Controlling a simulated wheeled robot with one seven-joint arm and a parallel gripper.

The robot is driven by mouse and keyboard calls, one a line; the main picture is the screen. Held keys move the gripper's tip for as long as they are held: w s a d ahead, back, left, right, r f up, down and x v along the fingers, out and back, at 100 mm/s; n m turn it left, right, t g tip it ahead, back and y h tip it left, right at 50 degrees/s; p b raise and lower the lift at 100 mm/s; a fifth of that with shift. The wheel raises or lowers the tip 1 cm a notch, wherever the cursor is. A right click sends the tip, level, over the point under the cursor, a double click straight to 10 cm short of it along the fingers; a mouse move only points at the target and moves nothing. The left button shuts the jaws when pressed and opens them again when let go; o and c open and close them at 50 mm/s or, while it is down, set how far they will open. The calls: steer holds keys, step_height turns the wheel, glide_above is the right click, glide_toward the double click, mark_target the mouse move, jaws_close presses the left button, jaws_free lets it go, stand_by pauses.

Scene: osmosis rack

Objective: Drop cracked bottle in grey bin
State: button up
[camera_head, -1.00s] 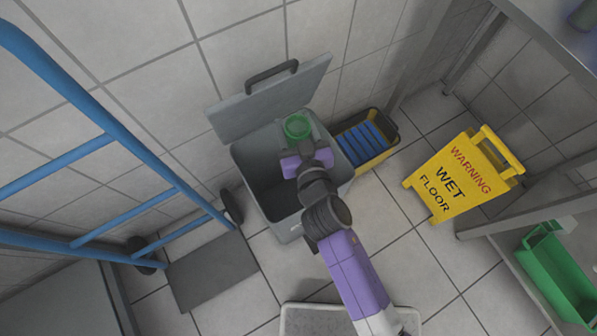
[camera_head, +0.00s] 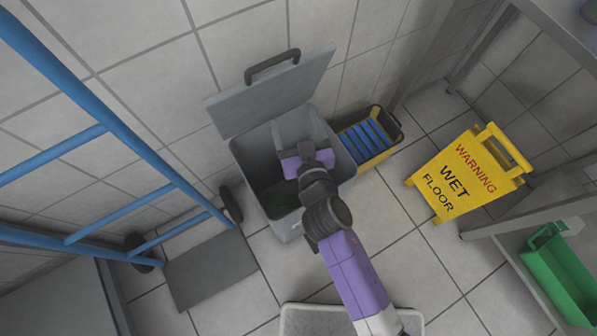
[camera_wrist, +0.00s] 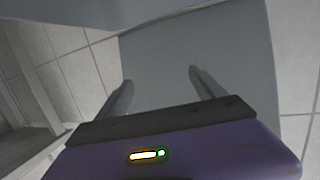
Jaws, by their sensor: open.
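The grey bin (camera_head: 248,160) stands against the tiled wall with its lid (camera_head: 272,92) tipped up and open. A dark green shape, seemingly the bottle (camera_head: 281,198), lies low inside the bin, partly in shadow; cracks cannot be made out. My gripper (camera_head: 293,142) is over the bin's opening, above the green shape. In the wrist view my gripper (camera_wrist: 160,82) has its two fingers spread with nothing between them, and grey bin surfaces lie beyond.
A yellow mop bucket (camera_head: 372,140) with blue slats stands right of the bin. A yellow wet-floor sign (camera_head: 463,178) is farther right, and a green container (camera_head: 560,275) sits on the rack's lower shelf. A blue hand truck (camera_head: 110,125) stands left.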

steer(key=v, duration=0.7)
steer(key=shift+s, duration=0.35)
